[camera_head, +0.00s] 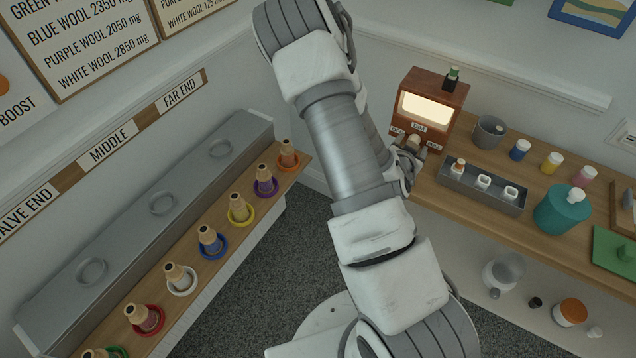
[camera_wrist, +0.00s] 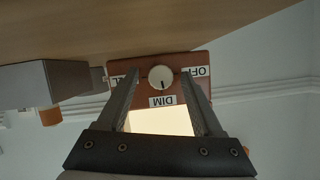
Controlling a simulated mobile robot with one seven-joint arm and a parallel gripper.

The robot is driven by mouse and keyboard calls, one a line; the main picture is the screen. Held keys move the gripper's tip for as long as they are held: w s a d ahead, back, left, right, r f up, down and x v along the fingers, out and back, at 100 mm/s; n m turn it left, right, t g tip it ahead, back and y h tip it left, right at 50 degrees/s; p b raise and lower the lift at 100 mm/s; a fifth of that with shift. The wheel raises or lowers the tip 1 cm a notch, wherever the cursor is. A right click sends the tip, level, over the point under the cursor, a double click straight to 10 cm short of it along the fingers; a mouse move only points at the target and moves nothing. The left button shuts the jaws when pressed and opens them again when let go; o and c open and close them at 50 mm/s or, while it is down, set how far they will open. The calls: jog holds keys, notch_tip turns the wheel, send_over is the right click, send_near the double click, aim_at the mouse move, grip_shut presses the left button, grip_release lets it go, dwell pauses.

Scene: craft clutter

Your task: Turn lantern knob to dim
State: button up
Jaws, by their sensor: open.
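The lantern (camera_head: 440,84) is a reddish-brown box with a glowing window, standing on the right-hand counter. Its front face and bright window (camera_wrist: 160,121) appear upside down in the wrist view. The round pale knob (camera_wrist: 161,76) sits among the DIM, OFF and FULL labels; the FULL label is partly hidden by a finger. A dark mark on the knob points toward the DIM label (camera_wrist: 162,101). My gripper (camera_wrist: 160,82) is open, its fingers on either side of the knob in the picture, with visible gaps. In the head view, my gripper (camera_head: 413,148) is at the lantern's front and largely covers the knob.
A grey cup (camera_head: 488,132), a teal jar (camera_head: 561,212) and small bottles stand farther right. A dark bottle (camera_head: 451,78) is on the lantern. Several pegs in coloured rings line the left bench.

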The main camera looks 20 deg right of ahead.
jog(key=n+p, duration=0.1)
jog(key=n+g+h+p, duration=0.1)
jog(key=p, duration=0.1)
jog(key=shift+w+a+r, duration=0.2)
jog(key=n+g+h+p, duration=0.1)
jog(key=n, duration=0.1)
jog(key=shift+f+n, duration=0.15)
jog(key=shift+n, duration=0.25)
jog(key=s+a+r+g+y+p, duration=0.1)
jog(key=s+a+r+g+y, duration=0.1)
jog(key=a, duration=0.7)
jog(key=s+a+r+g+y+p, duration=0.1)
jog(key=s+a+y, duration=0.3)
jog(key=a, duration=0.5)
jog(key=s+a+r+g+y+p, duration=0.2)
jog(key=s+a, duration=0.3)
jog(key=a, duration=0.4)
jog(key=shift+s+a+r+g+y+p, duration=0.3)
jog(key=shift+s+a+r+y+p, duration=0.1)
jog(key=shift+p, duration=0.35)
jog(key=shift+w+f, duration=0.1)
jog(key=shift+f, duration=0.05)
